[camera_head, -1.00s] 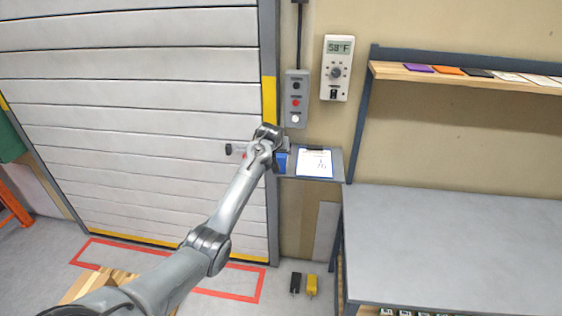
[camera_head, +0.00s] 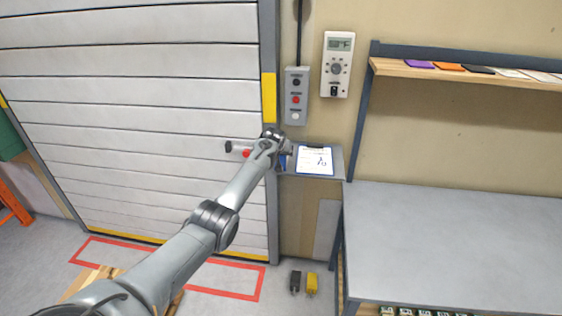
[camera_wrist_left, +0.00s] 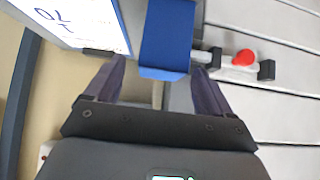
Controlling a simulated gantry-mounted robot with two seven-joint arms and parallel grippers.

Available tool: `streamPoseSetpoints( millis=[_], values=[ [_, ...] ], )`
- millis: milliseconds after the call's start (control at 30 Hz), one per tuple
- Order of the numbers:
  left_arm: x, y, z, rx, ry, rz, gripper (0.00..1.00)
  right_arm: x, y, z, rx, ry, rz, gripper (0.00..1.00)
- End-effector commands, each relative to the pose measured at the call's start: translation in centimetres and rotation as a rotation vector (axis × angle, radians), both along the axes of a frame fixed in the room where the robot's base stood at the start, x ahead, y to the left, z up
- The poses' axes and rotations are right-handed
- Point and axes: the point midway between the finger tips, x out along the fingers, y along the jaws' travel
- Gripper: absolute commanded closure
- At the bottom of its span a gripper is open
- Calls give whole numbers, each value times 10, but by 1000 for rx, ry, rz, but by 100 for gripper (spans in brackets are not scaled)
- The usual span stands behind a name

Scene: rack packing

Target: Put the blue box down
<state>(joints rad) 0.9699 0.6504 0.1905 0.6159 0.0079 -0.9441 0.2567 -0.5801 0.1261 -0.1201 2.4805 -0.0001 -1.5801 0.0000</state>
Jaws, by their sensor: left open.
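The blue box (camera_wrist_left: 168,38) stands at the small grey wall shelf (camera_head: 333,176), beside a clipboard (camera_head: 314,160) with white paper. In the head view only a sliver of the box (camera_head: 283,161) shows behind my wrist. My left gripper (camera_head: 283,146) is at the left end of the shelf. In the left wrist view its dark fingers (camera_wrist_left: 158,76) are open and apart, with the box's near end just ahead of or between their tips. I cannot tell whether they touch it. The box's underside is hidden. My right gripper is not in view.
A door handle with a red knob (camera_head: 246,153) sticks out close to the left of my wrist. A button box (camera_head: 296,97) and a thermostat (camera_head: 336,64) hang above the shelf. A grey workbench (camera_head: 455,245) with a clear top stands at right.

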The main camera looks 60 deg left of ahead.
Motion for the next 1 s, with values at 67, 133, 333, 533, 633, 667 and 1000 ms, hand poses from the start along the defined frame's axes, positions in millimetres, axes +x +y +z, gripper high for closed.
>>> streamPoseSetpoints(
  millis=[67,133,333,533,633,667,1000],
  values=[
    [3,3,-6,-1,0,1,17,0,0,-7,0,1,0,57],
    [4,5,-8,-1,1,1,17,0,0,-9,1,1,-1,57],
    [6,8,-11,1,1,1,17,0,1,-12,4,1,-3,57],
    [6,9,-11,1,0,1,17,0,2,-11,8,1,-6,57],
    [6,9,-11,1,0,1,19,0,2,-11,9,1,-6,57],
    [6,9,-11,1,0,1,23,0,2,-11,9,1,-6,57],
    [6,8,-11,0,1,1,75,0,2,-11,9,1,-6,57]
  ],
)
